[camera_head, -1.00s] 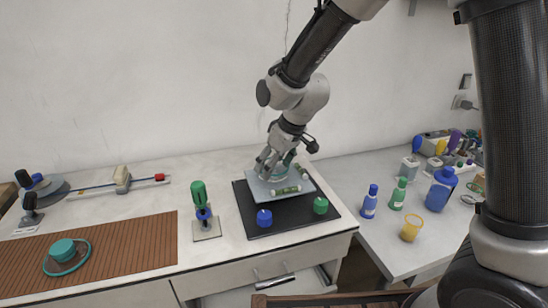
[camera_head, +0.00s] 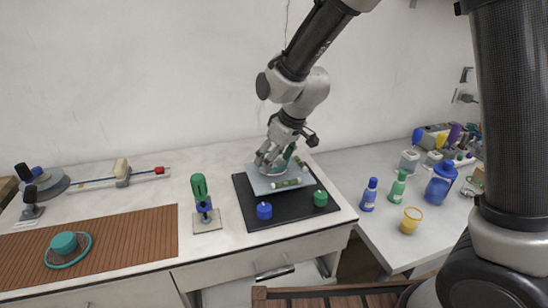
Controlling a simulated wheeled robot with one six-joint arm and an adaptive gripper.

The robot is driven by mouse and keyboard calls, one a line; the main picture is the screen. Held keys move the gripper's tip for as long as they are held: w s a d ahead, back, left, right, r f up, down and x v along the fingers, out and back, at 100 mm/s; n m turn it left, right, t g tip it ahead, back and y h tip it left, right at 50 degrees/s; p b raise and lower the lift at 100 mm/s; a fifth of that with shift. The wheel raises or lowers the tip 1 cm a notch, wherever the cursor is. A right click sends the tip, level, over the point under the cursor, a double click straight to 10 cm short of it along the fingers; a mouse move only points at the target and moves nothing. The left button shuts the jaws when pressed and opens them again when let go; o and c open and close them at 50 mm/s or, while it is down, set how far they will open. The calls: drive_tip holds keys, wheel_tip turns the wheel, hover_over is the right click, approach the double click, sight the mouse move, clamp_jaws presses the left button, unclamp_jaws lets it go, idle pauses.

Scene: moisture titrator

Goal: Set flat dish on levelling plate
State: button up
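The levelling plate (camera_head: 260,185) is a pale blue-grey square raised above a black base (camera_head: 284,213). Green vials or levels (camera_head: 287,183) lie along its front and right edges, and a blue knob (camera_head: 264,210) and a green knob (camera_head: 320,198) stand at the front. My gripper (camera_head: 268,160) reaches down over the plate's back half. A shallow pale teal rim, seemingly the flat dish (camera_head: 274,170), shows under the fingers at the plate. The fingers partly hide it. I cannot tell whether they grip it or whether it touches the plate.
A stand with a green handle (camera_head: 199,187) is left of the base. A brown slatted mat (camera_head: 130,232) holds a teal round piece (camera_head: 64,243). Blue (camera_head: 369,193) and green bottles (camera_head: 397,187) and a yellow cup (camera_head: 410,221) stand on the right counter.

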drive_tip(key=shift+f, duration=0.6)
idle(0.7)
drive_tip(key=o, duration=1.1)
drive_tip(key=shift+r, duration=0.2)
drive_tip(key=shift+v, duration=3.8)
drive_tip(key=shift+d, duration=0.1)
drive_tip(key=shift+s, duration=0.15)
